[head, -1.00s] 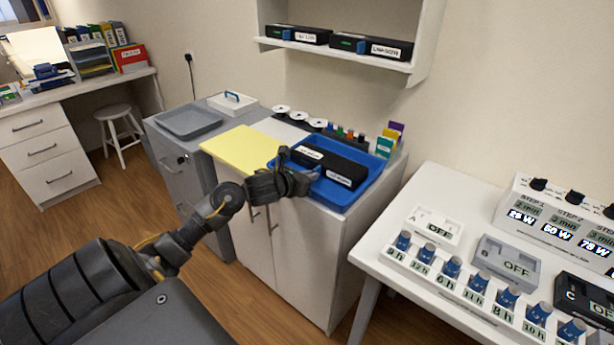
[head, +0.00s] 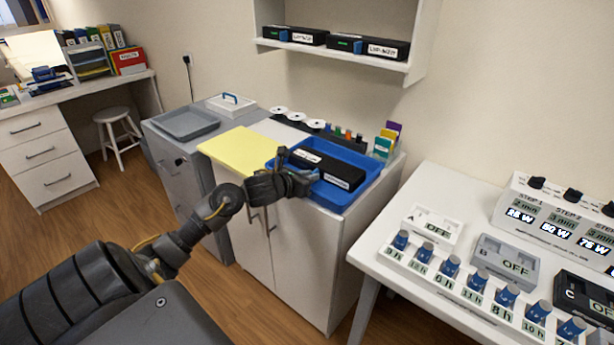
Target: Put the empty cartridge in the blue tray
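The blue tray (head: 352,197) stands on the right part of the white cabinet top. A black cartridge (head: 334,171) with white labels lies in it. My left gripper (head: 302,182) is at the tray's left front edge, close to the cartridge's near left end. Its fingers are small and dark here, so I cannot tell whether they are open or shut, or whether they touch the cartridge. Other black cartridges with white labels, one at left (head: 294,36) and one at right (head: 368,47), sit on the wall shelf. My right gripper is not in view.
A yellow sheet (head: 236,147) lies left of the blue tray. A grey tray (head: 185,124) and a white lidded box (head: 231,104) are further left. White spools (head: 297,117) stand behind. The right table (head: 440,190) holds several blue-capped vials and charger-like boxes marked OFF.

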